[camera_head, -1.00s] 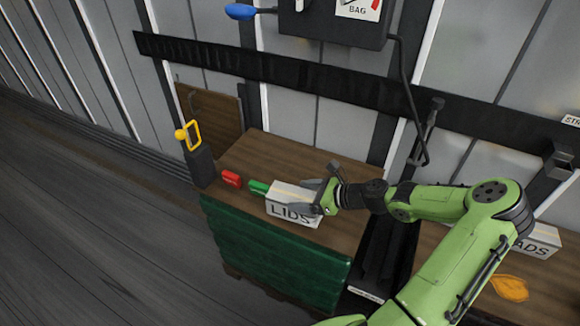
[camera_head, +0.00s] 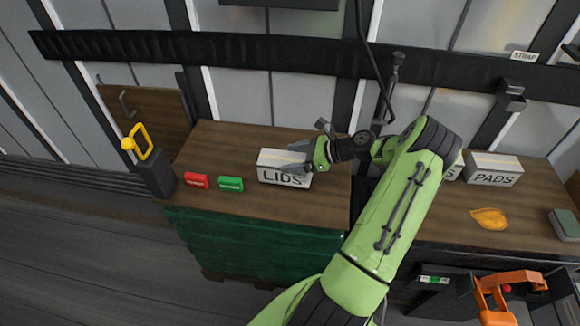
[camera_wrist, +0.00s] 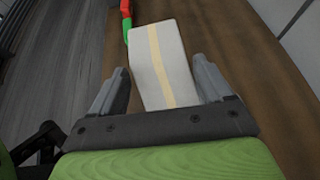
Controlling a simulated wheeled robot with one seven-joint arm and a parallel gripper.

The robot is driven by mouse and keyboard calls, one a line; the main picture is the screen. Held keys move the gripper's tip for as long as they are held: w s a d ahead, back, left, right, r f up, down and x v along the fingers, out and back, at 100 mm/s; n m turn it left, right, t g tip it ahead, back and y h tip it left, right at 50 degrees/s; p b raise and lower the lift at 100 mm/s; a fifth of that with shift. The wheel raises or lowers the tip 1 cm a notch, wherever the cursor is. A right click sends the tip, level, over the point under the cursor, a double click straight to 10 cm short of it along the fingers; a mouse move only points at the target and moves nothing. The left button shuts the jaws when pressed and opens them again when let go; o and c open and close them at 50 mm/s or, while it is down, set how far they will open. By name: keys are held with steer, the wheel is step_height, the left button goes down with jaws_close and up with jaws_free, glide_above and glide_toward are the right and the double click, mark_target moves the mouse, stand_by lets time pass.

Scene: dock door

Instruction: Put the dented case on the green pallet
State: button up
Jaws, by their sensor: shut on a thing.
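A white case marked LIDS (camera_head: 284,168), with a tan strip along its top, is at the wooden top of the left stack, whose front is green (camera_head: 255,245). I cannot make out a dent on it. My gripper (camera_head: 300,165) is shut on this case from the right side. In the wrist view the case (camera_wrist: 162,65) lies between my two fingers, and my gripper (camera_wrist: 160,92) hides its near end. I cannot tell whether the case rests on the wood or is slightly lifted. The green front is ridged, with dark feet below.
Red (camera_head: 196,181) and green (camera_head: 231,184) tags lie left of the case. A dark post with a yellow handle (camera_head: 140,140) stands at the left corner. The right bench holds a PADS case (camera_head: 493,170) and an orange leaf-shaped piece (camera_head: 489,218). An orange tool (camera_head: 508,290) is lower right.

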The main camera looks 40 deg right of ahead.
step_height(320, 180, down, 3)
steer(key=shift+r+b, duration=0.1)
steer(key=shift+b, duration=0.25)
steer(key=shift+r, duration=0.1)
